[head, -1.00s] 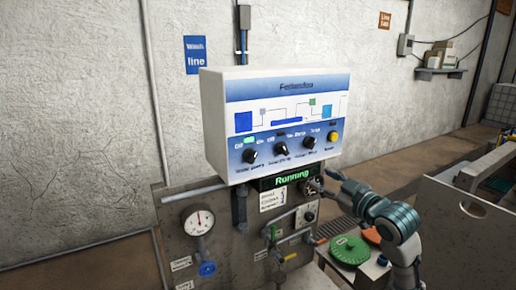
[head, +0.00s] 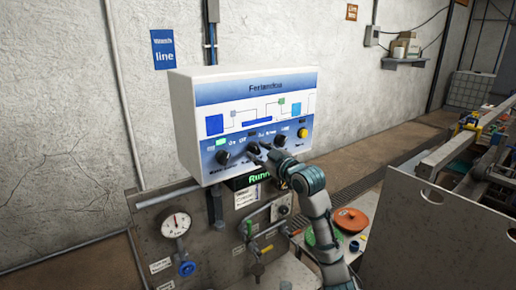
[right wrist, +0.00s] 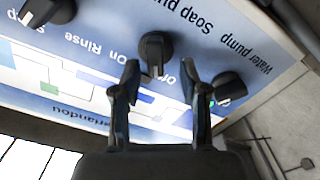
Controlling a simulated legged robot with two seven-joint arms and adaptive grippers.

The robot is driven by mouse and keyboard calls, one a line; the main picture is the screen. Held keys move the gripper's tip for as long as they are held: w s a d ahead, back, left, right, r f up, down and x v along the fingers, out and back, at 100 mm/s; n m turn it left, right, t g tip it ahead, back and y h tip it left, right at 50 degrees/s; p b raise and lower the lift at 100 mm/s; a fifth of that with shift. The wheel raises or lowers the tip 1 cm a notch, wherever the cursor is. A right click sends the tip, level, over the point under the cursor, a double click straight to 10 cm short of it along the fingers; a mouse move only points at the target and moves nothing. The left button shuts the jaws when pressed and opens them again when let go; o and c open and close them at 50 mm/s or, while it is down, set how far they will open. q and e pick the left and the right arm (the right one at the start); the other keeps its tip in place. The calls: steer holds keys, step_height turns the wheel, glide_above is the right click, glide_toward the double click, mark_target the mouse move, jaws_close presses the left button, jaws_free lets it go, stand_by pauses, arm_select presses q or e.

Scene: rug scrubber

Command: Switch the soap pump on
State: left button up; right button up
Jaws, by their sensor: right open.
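The white control box (head: 185,125) carries a row of black knobs on a blue panel. The soap pump knob (right wrist: 153,45) is the middle one. Its pointer aims toward the label row between "Off" and "On"; I cannot tell its exact setting. My right gripper (right wrist: 161,72) is open, with one finger on each side of this knob's pointer end; contact is not clear. In the head view my right gripper (head: 263,153) partly covers the soap pump knob (head: 253,148). A dark lamp sits above it. My left gripper is not in view.
The water pump knob (head: 223,157) is on the left, under a green lamp (head: 221,141). Another knob (head: 281,140) and a yellow button (head: 303,132) are to the right. A green "Running" display (head: 259,179), partly hidden, and a gauge (head: 176,224) are below.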

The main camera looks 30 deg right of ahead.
steer(key=shift+w, duration=0.5)
steer(key=shift+d+f, duration=0.15)
steer(key=shift+d, duration=0.35)
steer(key=c, duration=0.8)
jaws_close()
